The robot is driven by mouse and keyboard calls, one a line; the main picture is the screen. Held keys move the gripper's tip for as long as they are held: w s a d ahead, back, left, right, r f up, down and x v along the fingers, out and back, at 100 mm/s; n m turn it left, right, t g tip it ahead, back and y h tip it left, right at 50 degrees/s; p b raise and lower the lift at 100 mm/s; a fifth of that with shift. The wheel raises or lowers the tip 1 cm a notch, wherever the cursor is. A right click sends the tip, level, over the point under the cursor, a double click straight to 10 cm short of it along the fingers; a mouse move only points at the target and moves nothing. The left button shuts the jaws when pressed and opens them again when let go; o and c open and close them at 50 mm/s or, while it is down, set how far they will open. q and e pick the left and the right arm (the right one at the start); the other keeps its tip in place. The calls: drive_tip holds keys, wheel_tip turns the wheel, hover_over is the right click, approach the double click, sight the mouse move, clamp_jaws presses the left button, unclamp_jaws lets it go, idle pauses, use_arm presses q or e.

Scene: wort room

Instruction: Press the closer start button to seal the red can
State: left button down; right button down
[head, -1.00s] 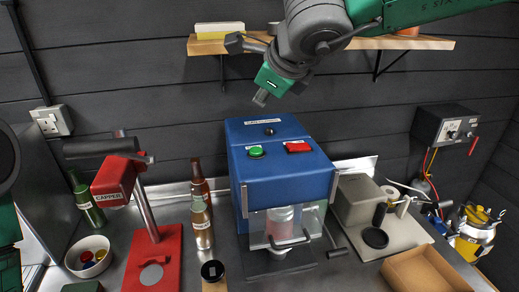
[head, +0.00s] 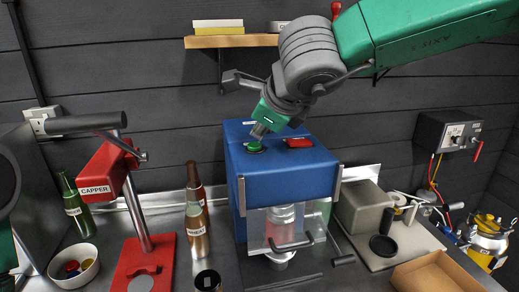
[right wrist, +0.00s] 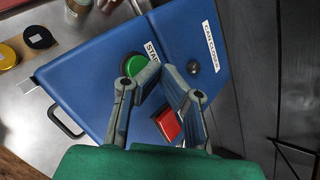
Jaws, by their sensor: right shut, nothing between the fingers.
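The blue can closer (head: 290,180) stands on the counter in the middle of the head view. Its green start button (head: 255,147) is on the top at the left, beside a red button (head: 298,143). The red can (head: 283,218) stands behind the clear guard at the closer's front. My right gripper (head: 258,132) is shut and empty, pointing down at the green button from just above; I cannot tell if it touches. In the right wrist view the green button (right wrist: 135,66) lies by the fingertips (right wrist: 151,76), with the START label partly covered. My left gripper is not in view.
A red capper (head: 105,175) and brown bottles (head: 197,230) stand left of the closer. A bowl of caps (head: 74,266) is at the front left. A grey device (head: 365,207) and cardboard tray (head: 440,275) are at the right. A wall shelf (head: 235,42) is behind the arm.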

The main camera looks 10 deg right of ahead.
drive_tip(key=shift+w+a+f, duration=0.25)
drive_tip(key=shift+w+a, duration=0.2)
drive_tip(key=shift+a, duration=0.45)
drive_tip(key=shift+s+d+r, duration=0.15)
drive_tip(key=shift+s+d, duration=0.05)
drive_tip(key=shift+d, duration=0.05)
drive_tip(key=shift+w+d, duration=0.15)
drive_tip(key=shift+d, duration=0.45)
drive_tip(key=shift+a, duration=0.7)
drive_tip(key=shift+d+f, duration=0.25)
drive_tip(key=shift+f, duration=0.15)
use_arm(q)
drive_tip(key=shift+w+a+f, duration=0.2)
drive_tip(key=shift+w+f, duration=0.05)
use_arm(e)
drive_tip(key=shift+d, duration=0.5)
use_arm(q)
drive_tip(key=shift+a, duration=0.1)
use_arm(e)
drive_tip(key=shift+a+f, duration=0.1)
drive_tip(key=shift+a, duration=0.1)
